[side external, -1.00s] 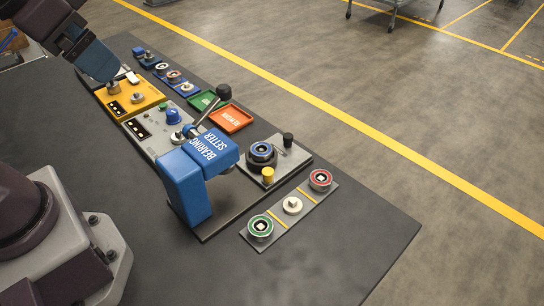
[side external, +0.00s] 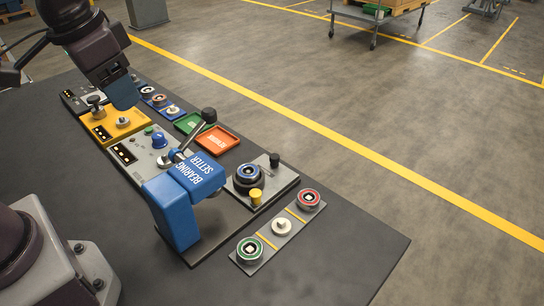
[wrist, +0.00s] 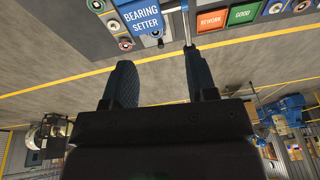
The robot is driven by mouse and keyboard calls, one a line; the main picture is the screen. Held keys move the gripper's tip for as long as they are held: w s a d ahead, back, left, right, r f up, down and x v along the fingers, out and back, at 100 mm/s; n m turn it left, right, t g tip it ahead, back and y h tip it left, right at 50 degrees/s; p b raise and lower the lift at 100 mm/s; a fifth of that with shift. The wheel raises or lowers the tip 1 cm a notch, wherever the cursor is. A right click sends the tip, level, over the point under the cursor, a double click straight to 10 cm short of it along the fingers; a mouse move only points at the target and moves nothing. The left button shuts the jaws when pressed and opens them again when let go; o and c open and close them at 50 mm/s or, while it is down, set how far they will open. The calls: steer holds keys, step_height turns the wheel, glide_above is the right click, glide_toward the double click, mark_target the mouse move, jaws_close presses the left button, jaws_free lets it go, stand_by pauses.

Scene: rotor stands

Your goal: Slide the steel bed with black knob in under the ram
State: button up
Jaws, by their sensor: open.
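The steel bed (side external: 283,181) is a flat grey plate with an upright black knob (side external: 274,160) at its far corner. It carries a dark rotor with a blue ring (side external: 247,177) and a yellow knob (side external: 256,197). The bed sits out to the right of the blue bearing setter (side external: 180,190); the ram under the setter's head is mostly hidden. My gripper (side external: 125,100) is open and empty, above the yellow unit at the back left, well apart from the bed. Its spread fingers show in the wrist view (wrist: 160,75).
A lever (side external: 190,140) with a black ball rises beside the setter head. Orange (side external: 217,139) and green (side external: 188,122) trays lie behind. A grey strip with ringed parts (side external: 279,228) lies in front of the bed. The dark bench at front right is clear.

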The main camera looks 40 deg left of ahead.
steer(key=w+d+f+m+g, duration=0.1)
steer(key=w+f+m, duration=0.25)
steer(key=w, duration=0.25)
steer(key=w+d+f+m+g, duration=0.1)
steer(key=w+f+m, duration=0.1)
steer(key=w+m, duration=0.3)
steer(key=m+g, duration=0.2)
steer(key=m, duration=0.7)
glide_toward(240, 176)
steer(key=w+r, duration=0.3)
steer(key=r, duration=0.1)
steer(key=w+f+m+t, duration=0.15)
steer(key=w+m, duration=0.55)
steer(key=m, duration=0.8)
steer(key=shift+g, duration=0.25)
steer(key=f, duration=1.2)
steer(key=shift+w+a+f, duration=0.2)
steer(key=shift+f, duration=0.2)
jaws_close()
steer(key=shift+s, duration=5.6)
